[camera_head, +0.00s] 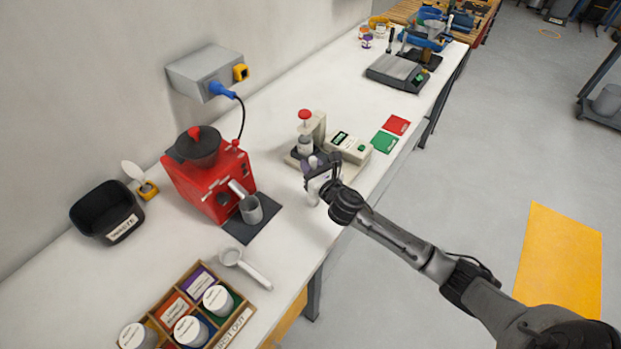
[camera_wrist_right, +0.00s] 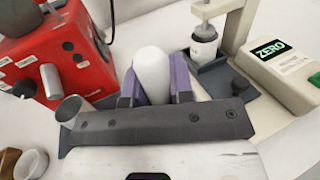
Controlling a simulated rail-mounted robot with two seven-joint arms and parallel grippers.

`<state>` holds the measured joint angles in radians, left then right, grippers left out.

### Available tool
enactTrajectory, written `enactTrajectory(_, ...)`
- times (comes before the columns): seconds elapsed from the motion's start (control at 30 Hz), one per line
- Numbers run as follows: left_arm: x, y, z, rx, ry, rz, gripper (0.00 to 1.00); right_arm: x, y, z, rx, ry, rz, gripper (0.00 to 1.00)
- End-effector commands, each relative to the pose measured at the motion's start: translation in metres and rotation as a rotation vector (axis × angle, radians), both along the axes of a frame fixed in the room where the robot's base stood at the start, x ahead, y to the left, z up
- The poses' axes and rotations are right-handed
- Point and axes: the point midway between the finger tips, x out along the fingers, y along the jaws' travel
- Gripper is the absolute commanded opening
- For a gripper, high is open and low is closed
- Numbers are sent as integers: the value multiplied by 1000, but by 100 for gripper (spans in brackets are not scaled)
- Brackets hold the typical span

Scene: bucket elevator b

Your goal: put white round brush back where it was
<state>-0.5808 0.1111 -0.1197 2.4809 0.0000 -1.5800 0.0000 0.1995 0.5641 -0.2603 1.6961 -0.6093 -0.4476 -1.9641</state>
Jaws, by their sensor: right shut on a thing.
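My right gripper (camera_head: 322,172) hangs over the white bench, just in front of the press with the red knob. In the wrist view its purple-padded fingers (camera_wrist_right: 156,88) are shut on a white round-ended thing (camera_wrist_right: 151,72). In the head view a pale part of this thing (camera_head: 313,194) shows below the fingers. No bristles show, so I cannot tell whether it is the brush. A white round piece (camera_head: 132,170) stands tilted on a small yellow base (camera_head: 147,189) beside the black bin. My left gripper is not in view.
The red grinder (camera_head: 208,178) with a metal cup (camera_head: 250,210) stands left of my gripper. The press (camera_head: 306,135) and the ZERO box (camera_head: 347,147) are close behind it. A white scoop (camera_head: 231,256) and a wooden jar tray (camera_head: 246,312) lie nearer. Bench space between grinder and gripper is clear.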

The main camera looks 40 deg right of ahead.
Motion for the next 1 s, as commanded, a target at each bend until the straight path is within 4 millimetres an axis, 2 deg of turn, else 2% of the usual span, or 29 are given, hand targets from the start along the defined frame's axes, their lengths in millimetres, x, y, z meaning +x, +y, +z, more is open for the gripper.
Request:
enactTrajectory(0.17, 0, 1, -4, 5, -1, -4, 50, 0, 1, -9, 1, 0, 1, 0)
enactTrajectory(0.4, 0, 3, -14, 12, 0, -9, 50, 0, 1, -39, 1, 2, 0, 0)
enactTrajectory(0.87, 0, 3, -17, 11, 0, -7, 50, 0, 0, -44, -1, 0, 1, 0)
enactTrajectory(0.9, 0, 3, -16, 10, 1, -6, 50, 0, 0, -43, -1, 0, 1, 26)
enactTrajectory(1.0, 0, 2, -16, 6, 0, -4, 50, 0, 0, -42, -1, 0, 1, 35)
